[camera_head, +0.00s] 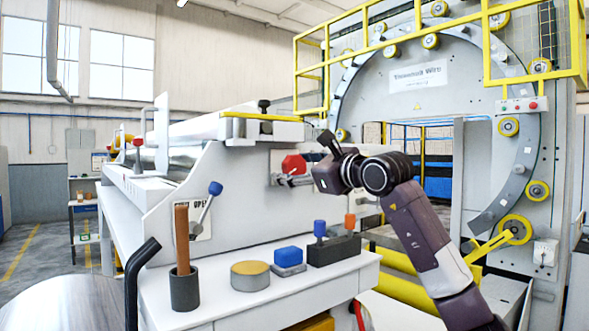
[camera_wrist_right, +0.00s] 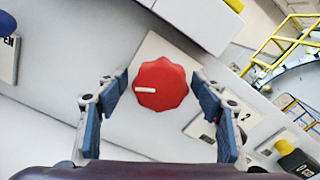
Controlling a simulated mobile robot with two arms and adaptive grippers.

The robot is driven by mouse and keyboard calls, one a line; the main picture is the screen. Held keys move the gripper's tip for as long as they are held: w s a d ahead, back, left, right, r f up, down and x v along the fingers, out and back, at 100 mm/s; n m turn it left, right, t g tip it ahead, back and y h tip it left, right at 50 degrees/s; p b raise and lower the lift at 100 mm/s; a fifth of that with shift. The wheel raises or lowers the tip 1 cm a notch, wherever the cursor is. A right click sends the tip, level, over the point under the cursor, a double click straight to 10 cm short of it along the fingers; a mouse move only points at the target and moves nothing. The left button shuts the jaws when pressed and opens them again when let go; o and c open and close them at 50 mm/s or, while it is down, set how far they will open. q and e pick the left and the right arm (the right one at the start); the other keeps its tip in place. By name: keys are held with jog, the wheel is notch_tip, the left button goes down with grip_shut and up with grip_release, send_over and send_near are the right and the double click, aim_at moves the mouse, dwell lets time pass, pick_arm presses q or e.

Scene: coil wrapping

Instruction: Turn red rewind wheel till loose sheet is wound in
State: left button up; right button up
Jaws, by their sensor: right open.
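The red rewind wheel (camera_head: 293,165) is a lobed knob on the pale side panel of the machine. In the right wrist view the wheel (camera_wrist_right: 160,85) sits in the middle, with a white mark pointing left. My right gripper (camera_head: 292,180) is at the wheel. In the wrist view its blue-padded fingers (camera_wrist_right: 158,92) are open, one on each side of the wheel, with visible gaps between pads and wheel. I cannot make out a loose sheet for certain. My left gripper is not in view.
A white ledge (camera_head: 225,315) below holds a grey cup (camera_head: 184,290) with a brown stick, a round yellow-topped tin (camera_head: 250,276), a blue block (camera_head: 289,255) and a dark rack (camera_head: 333,249). A blue-knobbed lever (camera_head: 205,210) stands left of the wheel. The large ring machine (camera_head: 375,90) stands behind.

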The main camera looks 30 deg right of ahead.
jog(key=s, duration=1.2)
jog(key=shift+d, duration=0.45)
